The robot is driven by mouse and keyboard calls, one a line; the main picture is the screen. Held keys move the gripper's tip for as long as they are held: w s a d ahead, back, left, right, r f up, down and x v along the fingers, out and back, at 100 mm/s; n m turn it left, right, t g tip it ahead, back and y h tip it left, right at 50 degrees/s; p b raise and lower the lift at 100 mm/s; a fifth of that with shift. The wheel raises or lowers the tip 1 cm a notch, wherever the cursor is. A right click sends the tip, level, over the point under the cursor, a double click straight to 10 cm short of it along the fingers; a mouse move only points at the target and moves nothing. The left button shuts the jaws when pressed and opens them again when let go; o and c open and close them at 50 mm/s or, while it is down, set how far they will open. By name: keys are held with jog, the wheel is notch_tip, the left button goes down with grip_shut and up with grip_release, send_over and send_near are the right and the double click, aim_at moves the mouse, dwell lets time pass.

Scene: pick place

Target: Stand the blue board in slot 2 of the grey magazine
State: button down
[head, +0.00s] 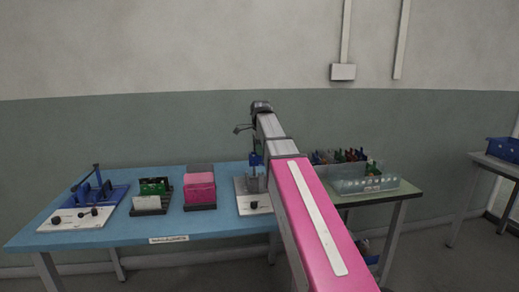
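My arm reaches forward over the right part of the blue table, and its far end bends down above a white-based fixture. My gripper (255,152) is small and partly hidden by the arm, so its fingers cannot be made out. A small blue piece (256,161) shows just under it, above a grey block (255,184). I cannot tell whether this is the blue board, or whether it is held. A dark rack (135,211) with green boards (152,188) stands left of centre. No grey magazine with numbered slots can be made out for certain.
A blue table (110,239) carries a blue-and-white fixture (90,213) at left and a pink block (200,188) in a dark holder. Clear bins (365,185) with coloured parts stand on a side table at right. The blue table's front strip is clear.

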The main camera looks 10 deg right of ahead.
aim_at(260, 161)
jog(key=shift+f, duration=2.65)
jog(key=shift+f, duration=1.6)
jog(key=c, duration=1.3)
grip_release()
jog(key=shift+c, duration=0.9)
jog(key=shift+r, duration=4)
